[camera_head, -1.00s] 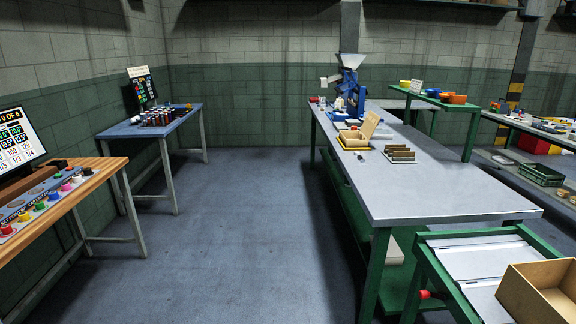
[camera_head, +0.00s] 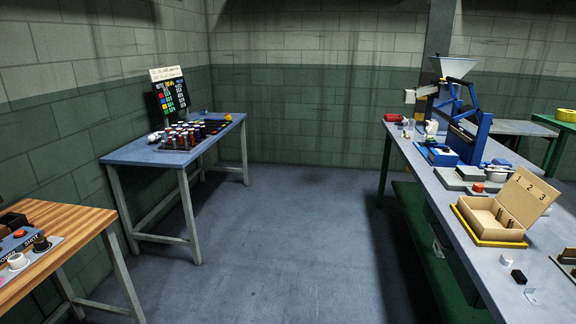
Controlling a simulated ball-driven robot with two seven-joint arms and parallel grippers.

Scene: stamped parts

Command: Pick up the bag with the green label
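I cannot make out a bag with a green label in this view. Neither of my grippers is in view. On the grey workbench (camera_head: 455,205) at the right, small white items (camera_head: 431,128) stand by the blue machine, too small to identify. A small white piece (camera_head: 531,296) and a black block (camera_head: 518,276) lie near the bench's left edge.
An open cardboard box (camera_head: 480,218) with numbers on its lid sits on the grey bench. A blue table (camera_head: 150,152) with several small bottles (camera_head: 190,135) and a colour chart (camera_head: 171,93) stands at the back left. A wooden table (camera_head: 62,225) is at left. The floor (camera_head: 270,240) between is clear.

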